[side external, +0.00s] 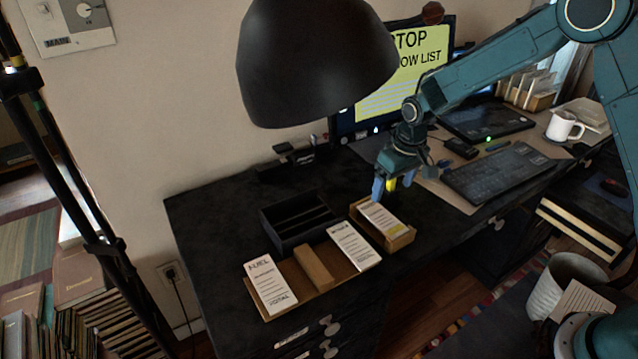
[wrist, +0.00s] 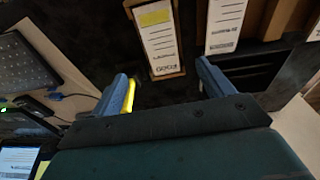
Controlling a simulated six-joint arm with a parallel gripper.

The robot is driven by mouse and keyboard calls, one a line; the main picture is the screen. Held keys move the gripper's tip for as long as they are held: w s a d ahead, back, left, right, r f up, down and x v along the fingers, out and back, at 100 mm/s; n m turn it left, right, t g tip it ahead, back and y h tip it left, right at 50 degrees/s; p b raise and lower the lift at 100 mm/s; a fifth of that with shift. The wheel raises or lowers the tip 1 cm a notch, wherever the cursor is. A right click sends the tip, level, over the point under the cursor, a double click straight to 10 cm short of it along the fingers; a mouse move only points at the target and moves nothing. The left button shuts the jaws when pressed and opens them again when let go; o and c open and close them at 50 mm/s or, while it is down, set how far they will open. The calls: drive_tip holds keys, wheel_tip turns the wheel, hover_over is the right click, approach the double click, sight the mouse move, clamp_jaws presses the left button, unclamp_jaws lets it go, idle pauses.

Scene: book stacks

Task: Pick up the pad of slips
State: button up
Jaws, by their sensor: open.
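A pad of white printed slips with a yellow band (side external: 381,219) lies in a small wooden tray (side external: 404,240) near the desk's front edge. The pad shows in the wrist view too (wrist: 158,42), roughly centred ahead of the gap between my fingers. My gripper (side external: 392,185) is open and empty, above the back end of this tray and apart from the pad. In the wrist view both fingers of my gripper (wrist: 165,82) stand wide apart. Two more white printed pads, one left (side external: 270,285) and one right (side external: 355,246), lie on a brown board.
A wooden block (side external: 313,267) sits between the two pads on the board. A black divided box (side external: 288,236) stands behind them. A large dark lamp shade (side external: 315,65) hangs over the desk. A keyboard (side external: 500,172) and white mug (side external: 563,126) are at right. The desk's left end is clear.

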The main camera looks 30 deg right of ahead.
hover_over(382, 218)
drive_tip(key=s, duration=0.1)
drive_tip(key=shift+d+f, duration=0.1)
drive_tip(key=shift+f, duration=2.05)
drive_tip(key=shift+w+f, duration=0.15)
drive_tip(key=shift+f, duration=1.15)
drive_tip(key=shift+w+f, duration=0.15)
drive_tip(key=shift+f, duration=1.1)
drive_tip(key=c, duration=1.1)
